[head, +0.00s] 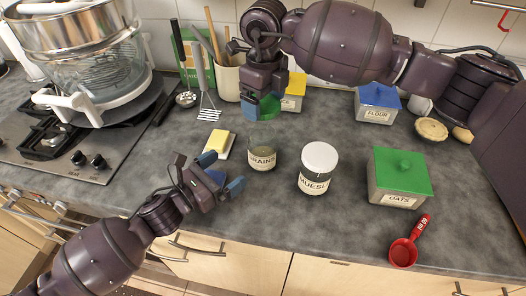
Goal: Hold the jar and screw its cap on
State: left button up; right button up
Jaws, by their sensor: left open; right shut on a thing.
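The glass jar labelled GRAINS (262,152) stands upright on the grey counter, its top part clear. My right gripper (261,107) is right above its mouth, pointing down and shut on a green cap (268,104). I cannot tell whether the cap touches the rim. My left gripper (220,173) is open to the left of the jar and in front of it, with its blue fingertips apart. It is clear of the jar.
A MUESLI jar (318,168) with a white lid stands close to the right. A green-lidded OATS box (398,178), a red scoop (404,250) and a blue-lidded FLOUR box (376,104) are further right.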

aim_at(260, 145)
pick_arm(q)
jog(key=x, duration=1.2)
jog(key=shift+s, duration=0.1)
jog(key=shift+c, duration=0.5)
jog(key=c, duration=1)
pick_arm(e)
jog(key=shift+f, duration=2.5)
jog(key=shift+f, duration=0.9)
jog(key=shift+f, duration=0.5)
